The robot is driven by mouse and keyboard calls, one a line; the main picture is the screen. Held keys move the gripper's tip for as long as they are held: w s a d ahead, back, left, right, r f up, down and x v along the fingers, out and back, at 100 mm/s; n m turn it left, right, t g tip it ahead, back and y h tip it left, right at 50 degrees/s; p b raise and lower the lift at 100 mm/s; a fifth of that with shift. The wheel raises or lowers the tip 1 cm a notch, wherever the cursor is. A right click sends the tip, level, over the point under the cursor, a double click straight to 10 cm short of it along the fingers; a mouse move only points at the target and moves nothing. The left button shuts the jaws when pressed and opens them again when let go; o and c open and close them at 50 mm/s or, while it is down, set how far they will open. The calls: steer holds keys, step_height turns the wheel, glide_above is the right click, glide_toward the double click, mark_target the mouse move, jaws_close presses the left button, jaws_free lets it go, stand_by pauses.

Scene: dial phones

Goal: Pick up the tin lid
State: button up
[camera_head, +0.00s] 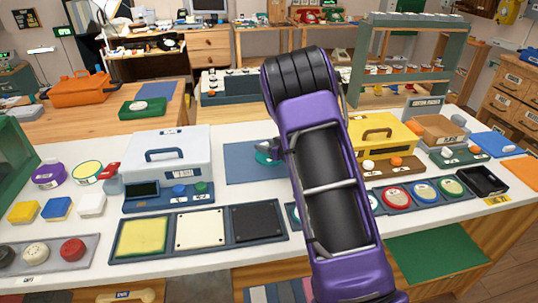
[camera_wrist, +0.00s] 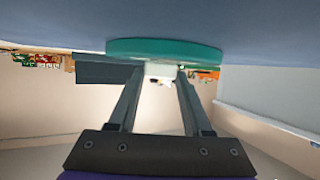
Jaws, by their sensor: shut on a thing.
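The tin lid, a teal disc, shows in the wrist view (camera_wrist: 165,49) with a small white knob (camera_wrist: 158,70) on it. My gripper (camera_wrist: 160,76) is shut on this knob, with one dark finger on each side. In the head view a small part of the teal lid (camera_head: 264,158) shows over the blue mat (camera_head: 240,170), beside my purple arm. My gripper is mostly hidden there behind the arm. The lid is close to the blue surface; I cannot tell whether it touches it.
A white box labelled WASH (camera_head: 168,158) stands left of the mat. A tray with yellow, white and black pads (camera_head: 200,229) lies in front. A yellow box (camera_head: 385,133) and a row of round dials (camera_head: 424,193) are right of my arm. Wooden desks stand behind.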

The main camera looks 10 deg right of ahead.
jaws_close()
steer(key=shift+r, duration=0.1)
step_height(320, 180, up, 10)
steer(key=p, duration=0.2)
steer(key=shift+a, duration=0.15)
